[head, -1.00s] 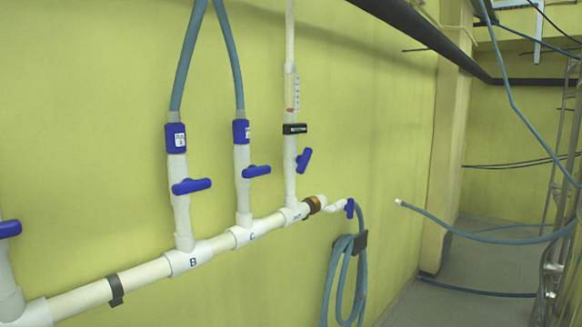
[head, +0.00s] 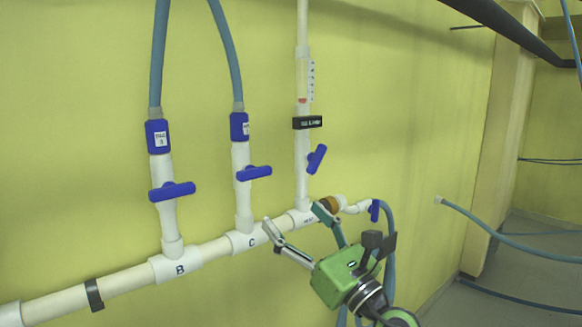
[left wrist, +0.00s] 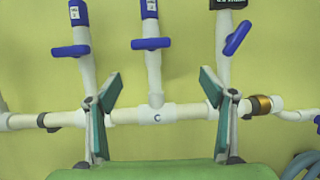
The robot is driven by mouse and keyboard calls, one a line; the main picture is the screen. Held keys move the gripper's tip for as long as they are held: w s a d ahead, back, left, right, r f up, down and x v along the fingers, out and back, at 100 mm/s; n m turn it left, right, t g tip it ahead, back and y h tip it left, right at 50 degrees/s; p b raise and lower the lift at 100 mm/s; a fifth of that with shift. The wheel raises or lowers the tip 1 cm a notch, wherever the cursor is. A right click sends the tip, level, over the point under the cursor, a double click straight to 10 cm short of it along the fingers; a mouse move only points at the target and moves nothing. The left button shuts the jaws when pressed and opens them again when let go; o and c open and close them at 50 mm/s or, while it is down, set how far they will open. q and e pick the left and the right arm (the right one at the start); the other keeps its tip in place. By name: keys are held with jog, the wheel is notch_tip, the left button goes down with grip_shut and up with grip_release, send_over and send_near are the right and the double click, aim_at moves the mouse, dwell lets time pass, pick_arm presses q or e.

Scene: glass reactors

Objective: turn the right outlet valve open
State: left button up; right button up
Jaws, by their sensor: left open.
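Several blue valve handles show on white pipes at the wall. The handle above B (head: 172,191) and the handle above C (head: 254,173) lie nearly crosswise to their pipes. The handle on the third upright pipe (head: 316,159) is tilted. A small blue handle (head: 374,210) sits at the right pipe end. I cannot tell which one is the right outlet valve. My left gripper (head: 295,221) is open and empty, in front of the horizontal pipe and below the C and third handles. In the left wrist view, its fingers (left wrist: 163,115) stand either side of the C label. My right gripper is not in view.
The horizontal white pipe (head: 128,281) runs along the yellow wall. Blue hoses rise from the B and C pipes. A flow meter (head: 305,82) tops the third pipe. A coiled hose (head: 388,262) hangs behind my left gripper. Another hose (head: 516,245) extends over floor at right.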

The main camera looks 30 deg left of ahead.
aim_at(258, 175)
pick_arm(q)
jog(key=shift+g, duration=0.3)
jog(key=p+x, duration=0.2)
jog(key=x, duration=0.2)
jog(key=s+r+p+x, duration=0.1)
jog(key=p+x, duration=0.1)
jog(key=x, duration=0.2)
jog(key=r+p+x, duration=0.1)
jog(key=p+x, duration=0.1)
jog(key=x, duration=0.3)
jog(key=shift+s+d, duration=0.1)
jog(key=shift+s, duration=0.2)
jog(key=shift+w+a+r, duration=0.15)
jog(key=shift+a, duration=0.35)
jog(key=shift+w, duration=0.1)
jog(key=c, duration=1.1)
jog(key=shift+n, duration=0.3)
